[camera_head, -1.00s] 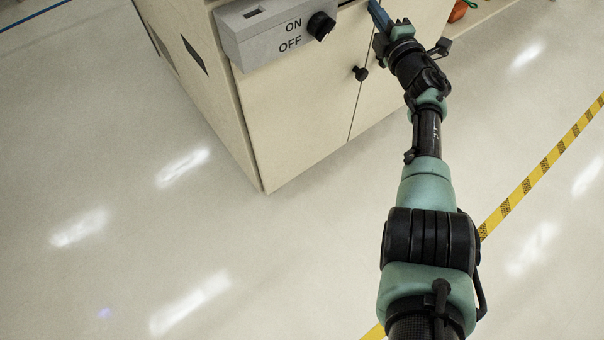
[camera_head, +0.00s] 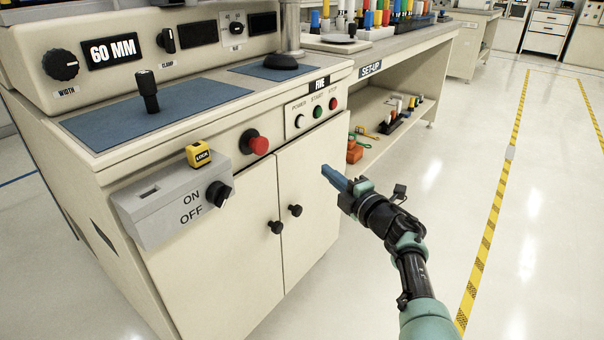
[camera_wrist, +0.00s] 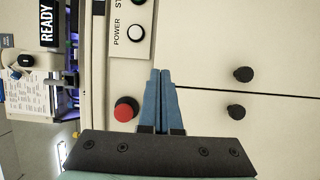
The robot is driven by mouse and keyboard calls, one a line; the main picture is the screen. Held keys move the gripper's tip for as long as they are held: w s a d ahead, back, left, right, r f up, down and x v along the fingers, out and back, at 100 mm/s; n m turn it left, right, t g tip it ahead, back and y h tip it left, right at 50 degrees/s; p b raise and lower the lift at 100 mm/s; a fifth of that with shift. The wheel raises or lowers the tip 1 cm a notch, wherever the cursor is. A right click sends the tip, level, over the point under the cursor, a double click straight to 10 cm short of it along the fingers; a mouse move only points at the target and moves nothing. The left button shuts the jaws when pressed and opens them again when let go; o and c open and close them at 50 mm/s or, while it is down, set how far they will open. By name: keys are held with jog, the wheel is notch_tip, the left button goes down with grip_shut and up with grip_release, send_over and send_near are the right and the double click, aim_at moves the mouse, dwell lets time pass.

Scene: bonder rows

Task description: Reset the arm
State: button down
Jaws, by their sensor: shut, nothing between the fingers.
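My gripper (camera_head: 335,178) is in front of the right cabinet door of a beige machine (camera_head: 255,220) in the head view. Its blue fingers are shut together with nothing between them, and it appears apart from the machine. In the wrist view my gripper (camera_wrist: 160,72) points at the machine front, with its fingertips showing between the red button (camera_wrist: 126,109) and the black door knobs (camera_wrist: 242,74). My arm reaches up from the bottom right of the head view.
The machine carries an ON/OFF box (camera_head: 170,200) with a black knob, a yellow LOCK block (camera_head: 199,154) and a red button (camera_head: 255,142). A SET-UP bench (camera_head: 400,55) with coloured items stands behind. Open floor with yellow-black tape (camera_head: 490,215) lies to the right.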

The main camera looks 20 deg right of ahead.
jog(key=shift+d, duration=0.1)
jog(key=w+a+r+m+t+p, duration=0.1)
jog(key=w+a+r+t, duration=0.1)
jog(key=a+r, duration=0.45)
jog(key=w+a+r+m+t, duration=0.2)
jog(key=w+a+r, duration=0.1)
jog(key=r, duration=0.7)
jog(key=s+a+r+m+t+h+p, duration=0.1)
jog(key=s+a+r+m+t+h, duration=0.15)
jog(key=a+r, duration=0.35)
jog(key=s+a+r+m+t+h, duration=0.15)
jog(key=a+r+m, duration=0.25)
jog(key=r, duration=0.5)
jog(key=s+a+r+m+y+p, duration=0.1)
jog(key=s+a+r+m, duration=0.3)
jog(key=s, duration=0.6)
jog(key=s+a+r+m+t+y+p, duration=0.1)
jog(key=s+a+r+m, duration=0.1)
jog(key=s+a+r, duration=0.6)
jog(key=s+a+r+m+p, duration=0.1)
jog(key=s+a+r+m, duration=0.2)
jog(key=s, duration=0.9)
notch_tip(320, 180, up, 38)
jog(key=d+p, duration=0.1)
jog(key=p, duration=3.6)
jog(key=shift+w+d+r+p, duration=0.2)
jog(key=shift+w+r+p, duration=0.05)
jog(key=shift+p, duration=0.15)
jog(key=shift+m, duration=0.25)
